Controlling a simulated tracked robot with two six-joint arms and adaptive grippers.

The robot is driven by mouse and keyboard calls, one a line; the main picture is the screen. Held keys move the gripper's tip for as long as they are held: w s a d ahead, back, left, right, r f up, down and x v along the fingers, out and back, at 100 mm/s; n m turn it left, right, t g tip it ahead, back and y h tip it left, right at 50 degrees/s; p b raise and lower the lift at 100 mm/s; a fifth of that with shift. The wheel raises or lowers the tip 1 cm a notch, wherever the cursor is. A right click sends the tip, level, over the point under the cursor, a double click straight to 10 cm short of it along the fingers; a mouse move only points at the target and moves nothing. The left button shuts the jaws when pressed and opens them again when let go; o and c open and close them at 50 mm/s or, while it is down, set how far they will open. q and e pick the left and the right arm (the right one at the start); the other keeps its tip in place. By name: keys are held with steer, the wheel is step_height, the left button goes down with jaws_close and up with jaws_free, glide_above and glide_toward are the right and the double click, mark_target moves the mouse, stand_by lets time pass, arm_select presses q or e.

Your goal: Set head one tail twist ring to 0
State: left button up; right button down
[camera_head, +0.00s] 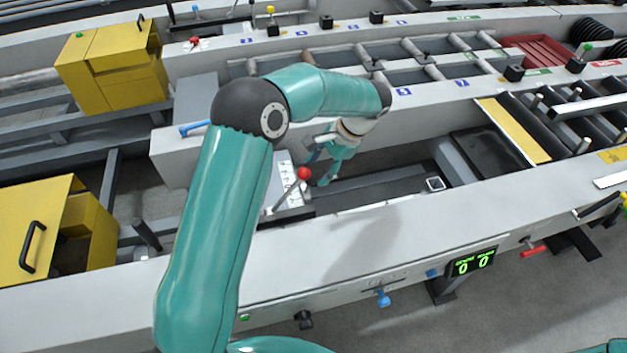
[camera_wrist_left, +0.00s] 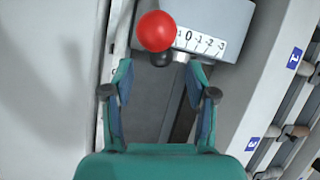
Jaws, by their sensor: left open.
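A red ball knob (camera_head: 304,173) on a slanted metal rod stands beside a white number scale (camera_head: 290,192) inside the near trough. In the left wrist view the red ball (camera_wrist_left: 156,31) is just ahead of my fingers, with a dark round part below it. It sits left of the 0 on the scale (camera_wrist_left: 202,43), partly covering the scale's left end. I cannot tell which part is the twist ring or its exact reading. My left gripper (camera_wrist_left: 158,80) is open and empty, its fingers apart and short of the ball. It also shows in the head view (camera_head: 326,172).
Long grey beams flank the trough. A green-lit display (camera_head: 474,262) reads 0 0 on the near beam, with a blue knob (camera_head: 383,299) to its left. Yellow boxes (camera_head: 112,68) stand at left.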

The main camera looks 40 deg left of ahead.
mark_target(314, 176)
arm_select(q)
steer(key=x, duration=0.4)
steer(key=shift+w+f, duration=0.1)
steer(key=shift+f, duration=0.2)
steer(key=shift+a+f, duration=0.3)
steer(key=shift+f, duration=0.3)
steer(key=shift+c, duration=0.3)
jaws_close()
